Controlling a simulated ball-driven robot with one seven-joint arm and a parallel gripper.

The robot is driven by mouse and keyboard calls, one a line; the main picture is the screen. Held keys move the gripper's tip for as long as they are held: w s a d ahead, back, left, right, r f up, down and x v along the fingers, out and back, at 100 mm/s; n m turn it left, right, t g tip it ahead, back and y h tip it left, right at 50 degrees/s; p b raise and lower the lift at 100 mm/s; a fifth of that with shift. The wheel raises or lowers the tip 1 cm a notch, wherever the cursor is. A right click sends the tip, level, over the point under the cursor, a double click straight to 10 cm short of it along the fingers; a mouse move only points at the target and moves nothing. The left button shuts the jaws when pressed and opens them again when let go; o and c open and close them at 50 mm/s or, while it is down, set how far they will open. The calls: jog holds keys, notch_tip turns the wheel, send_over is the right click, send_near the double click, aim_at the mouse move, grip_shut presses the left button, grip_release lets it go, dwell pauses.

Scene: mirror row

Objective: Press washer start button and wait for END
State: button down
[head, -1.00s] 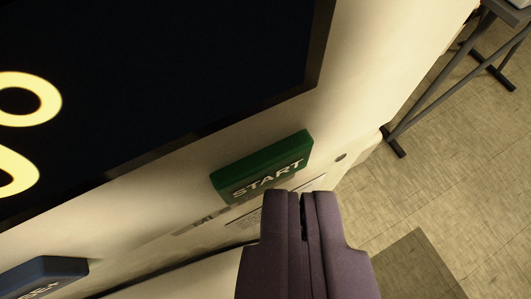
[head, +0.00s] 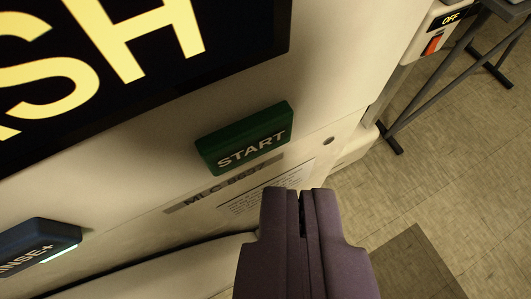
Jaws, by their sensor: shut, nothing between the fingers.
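The green START button (head: 246,138) is a raised block with white lettering on the cream washer panel (head: 345,85), left of centre. Above it is the washer's black display (head: 235,45), with large yellow letters; "SH" can be read and the rest is cut off by the frame. My purple gripper (head: 302,192) is shut and empty. In the picture its fingertips are below and to the right of the button, apart from it. I cannot tell the depth of the gap.
A dark blue button (head: 38,245) ending in "INSE+" has a lit strip at lower left. A white unit with a red switch (head: 433,43) and an "OFF" label is at upper right, beside a grey metal stand (head: 440,75). Tiled floor (head: 430,170) lies open at right.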

jog(key=s, duration=0.1)
jog(key=s+d, duration=0.1)
jog(key=s, duration=0.1)
jog(key=s+d+p, duration=0.1)
jog(key=shift+s, duration=0.35)
dwell(0.8)
